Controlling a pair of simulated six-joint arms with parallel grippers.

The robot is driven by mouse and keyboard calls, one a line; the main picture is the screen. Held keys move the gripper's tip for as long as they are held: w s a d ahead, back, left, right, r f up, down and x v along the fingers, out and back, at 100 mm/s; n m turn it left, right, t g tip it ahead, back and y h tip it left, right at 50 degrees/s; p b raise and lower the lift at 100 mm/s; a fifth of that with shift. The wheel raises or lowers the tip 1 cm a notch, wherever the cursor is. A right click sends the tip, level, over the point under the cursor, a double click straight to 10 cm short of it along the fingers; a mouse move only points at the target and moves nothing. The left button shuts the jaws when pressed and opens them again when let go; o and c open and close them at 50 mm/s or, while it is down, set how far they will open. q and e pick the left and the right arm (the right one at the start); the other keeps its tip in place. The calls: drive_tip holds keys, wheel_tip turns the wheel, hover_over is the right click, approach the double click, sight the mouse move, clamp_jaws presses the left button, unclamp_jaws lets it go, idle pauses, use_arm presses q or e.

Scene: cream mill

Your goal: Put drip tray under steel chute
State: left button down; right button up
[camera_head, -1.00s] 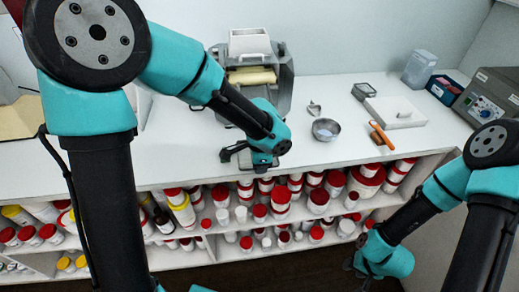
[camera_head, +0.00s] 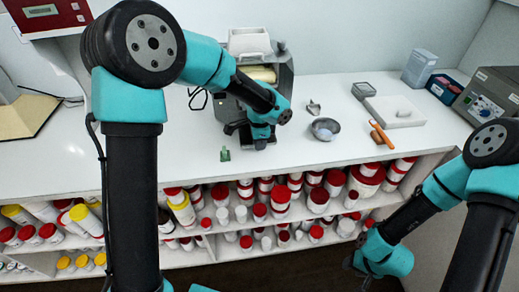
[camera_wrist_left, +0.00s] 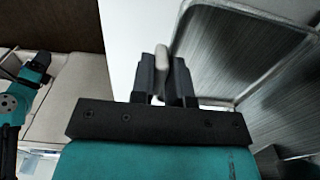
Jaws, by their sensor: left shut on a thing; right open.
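My left gripper (camera_head: 248,134) is over the worktop in front of the mill (camera_head: 262,75). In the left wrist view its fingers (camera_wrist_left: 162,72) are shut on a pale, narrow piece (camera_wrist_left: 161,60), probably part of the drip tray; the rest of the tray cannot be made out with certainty. Brushed-steel surfaces with light rims (camera_wrist_left: 235,45) lie close to the right of the fingers there; I cannot tell whether they belong to tray or chute. The steel chute is largely hidden behind my left arm in the head view. My right gripper (camera_head: 357,265) is open, low in front of the shelves.
A small green object (camera_head: 225,155) stands left of my left gripper. A metal bowl (camera_head: 325,128), an orange-handled tool (camera_head: 381,136) and a white slab (camera_head: 395,112) lie to the right. Shelves of bottles (camera_head: 280,200) are below. The worktop's left-centre is mostly clear.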

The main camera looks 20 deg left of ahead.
use_arm(q)
drive_tip(key=shift+f, duration=1.75)
drive_tip(key=shift+f, duration=0.15)
drive_tip(key=c, duration=1.1)
unclamp_jaws()
wheel_tip(320, 180, up, 12)
drive_tip(key=shift+r, duration=0.15)
drive_tip(key=shift+s, duration=0.1)
